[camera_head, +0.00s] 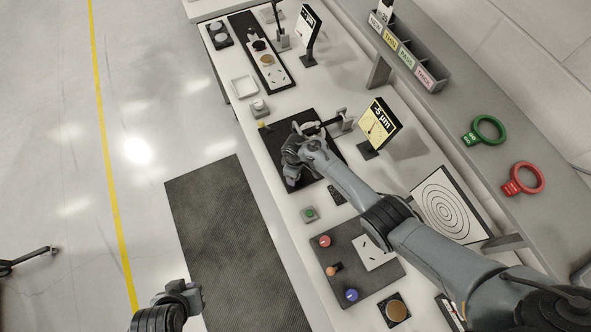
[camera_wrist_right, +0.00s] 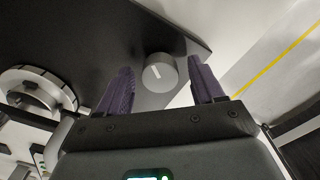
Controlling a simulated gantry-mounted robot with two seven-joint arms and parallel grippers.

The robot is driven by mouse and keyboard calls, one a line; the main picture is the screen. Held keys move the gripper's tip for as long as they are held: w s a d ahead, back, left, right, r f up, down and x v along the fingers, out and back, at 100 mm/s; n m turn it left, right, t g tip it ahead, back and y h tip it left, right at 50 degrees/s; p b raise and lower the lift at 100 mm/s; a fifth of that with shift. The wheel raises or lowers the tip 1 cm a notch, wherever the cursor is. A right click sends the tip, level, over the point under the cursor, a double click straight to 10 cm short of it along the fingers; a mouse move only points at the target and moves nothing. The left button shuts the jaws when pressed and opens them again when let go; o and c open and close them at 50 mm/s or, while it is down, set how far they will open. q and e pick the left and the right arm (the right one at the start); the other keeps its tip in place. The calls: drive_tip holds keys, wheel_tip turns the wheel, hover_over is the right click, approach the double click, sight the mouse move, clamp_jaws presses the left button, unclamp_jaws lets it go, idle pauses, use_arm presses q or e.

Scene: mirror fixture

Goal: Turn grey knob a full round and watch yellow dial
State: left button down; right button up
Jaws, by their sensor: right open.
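The grey knob (camera_wrist_right: 160,73), round with a white mark on its face, sits between the two spread fingers of my right gripper (camera_wrist_right: 162,66) in the right wrist view. A gap shows on each side of the knob. In the head view my right gripper (camera_head: 294,160) is over the black fixture plate (camera_head: 279,135) and hides the knob there. The yellow dial (camera_head: 377,124) stands on the bench just right of the plate, its face reading about -5 µm. My left gripper (camera_head: 193,294) is low at the bottom, away from the bench; its fingers are unclear.
A round silver mount (camera_wrist_right: 38,92) is left of my right gripper in the wrist view. A green button (camera_head: 309,213) and a dark board with coloured knobs (camera_head: 337,268) lie nearer on the bench.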

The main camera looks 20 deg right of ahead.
wheel_tip(320, 180, up, 11)
drive_tip(key=p, duration=0.2)
drive_tip(key=shift+f, duration=0.15)
idle(0.6)
drive_tip(key=s+d+m+t, duration=0.2)
drive_tip(key=s+d+m, duration=0.15)
drive_tip(key=s, duration=0.85)
drive_tip(key=s+d+r+m+t, duration=0.1)
drive_tip(key=s+d+r+m, duration=0.1)
drive_tip(key=s+r, duration=1.1)
drive_tip(key=shift+s+m+t, duration=0.3)
drive_tip(key=shift+s+m, duration=0.25)
drive_tip(key=shift+s, duration=0.5)
drive_tip(key=shift+d+f, duration=0.1)
